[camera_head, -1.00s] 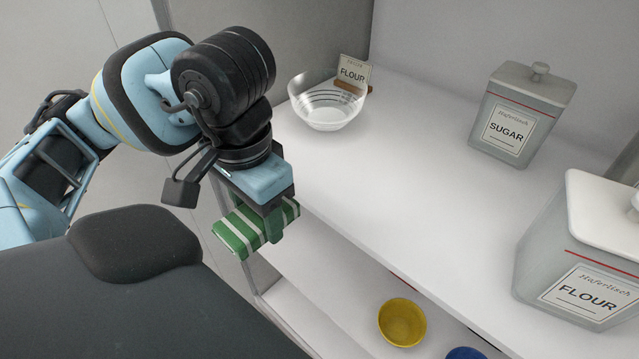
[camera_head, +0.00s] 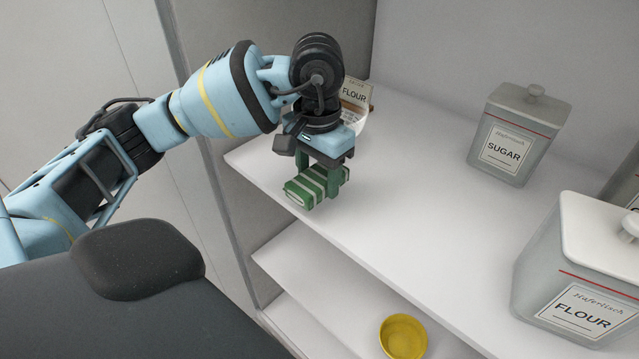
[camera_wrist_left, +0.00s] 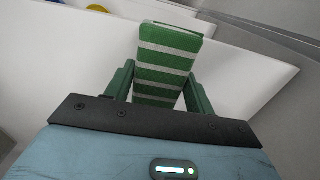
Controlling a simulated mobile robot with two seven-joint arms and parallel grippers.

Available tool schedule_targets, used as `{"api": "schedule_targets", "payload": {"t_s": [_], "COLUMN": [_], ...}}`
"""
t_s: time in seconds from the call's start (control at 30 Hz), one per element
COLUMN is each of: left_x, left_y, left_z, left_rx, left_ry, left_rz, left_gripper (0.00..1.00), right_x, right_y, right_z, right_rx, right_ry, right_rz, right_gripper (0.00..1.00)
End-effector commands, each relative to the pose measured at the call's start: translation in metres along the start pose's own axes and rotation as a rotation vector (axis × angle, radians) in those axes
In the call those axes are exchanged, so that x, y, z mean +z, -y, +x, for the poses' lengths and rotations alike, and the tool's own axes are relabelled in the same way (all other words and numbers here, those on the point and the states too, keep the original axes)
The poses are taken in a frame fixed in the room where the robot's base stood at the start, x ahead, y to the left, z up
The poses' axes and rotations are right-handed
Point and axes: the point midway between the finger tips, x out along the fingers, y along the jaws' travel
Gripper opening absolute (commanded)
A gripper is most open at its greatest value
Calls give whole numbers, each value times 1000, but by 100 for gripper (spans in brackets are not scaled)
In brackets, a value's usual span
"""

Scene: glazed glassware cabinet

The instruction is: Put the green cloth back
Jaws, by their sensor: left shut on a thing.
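The green cloth (camera_head: 308,187), folded with pale stripes, is held in my left gripper (camera_head: 322,180). The gripper is shut on it, with the cloth at or just above the left part of the white upper shelf (camera_head: 420,190). I cannot tell whether the cloth touches the shelf. In the left wrist view the cloth (camera_wrist_left: 168,65) sits between the two green fingers. My right gripper is not in view.
A SUGAR canister (camera_head: 512,140) and a FLOUR canister (camera_head: 575,270) stand right. A yellow bowl (camera_head: 403,337) is below. The shelf's middle is clear.

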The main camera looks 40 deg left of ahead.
Motion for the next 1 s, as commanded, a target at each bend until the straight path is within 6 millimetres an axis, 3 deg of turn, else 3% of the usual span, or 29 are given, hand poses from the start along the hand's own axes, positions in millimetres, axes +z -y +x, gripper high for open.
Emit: {"api": "schedule_targets", "payload": {"t_s": [0.27, 0.53, 0.93, 0.97, 1.0], "left_x": [-8, -8, -8, -8, -8], "left_y": [2, 2, 2, 2, 2], "left_z": [1, 35, 41, 40, 40], "left_rx": [0, -1, 0, -1, -1], "left_ry": [1, 0, 1, 0, 0], "left_rz": [-3, -1, -1, -1, -1], "left_gripper": [33, 33, 33, 57, 62], "right_x": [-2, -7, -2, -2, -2], "right_y": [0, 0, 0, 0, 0], "right_z": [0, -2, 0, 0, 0], "right_rx": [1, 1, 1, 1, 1], "right_ry": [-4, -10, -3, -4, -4], "right_rz": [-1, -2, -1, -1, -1], "right_gripper": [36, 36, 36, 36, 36]}}
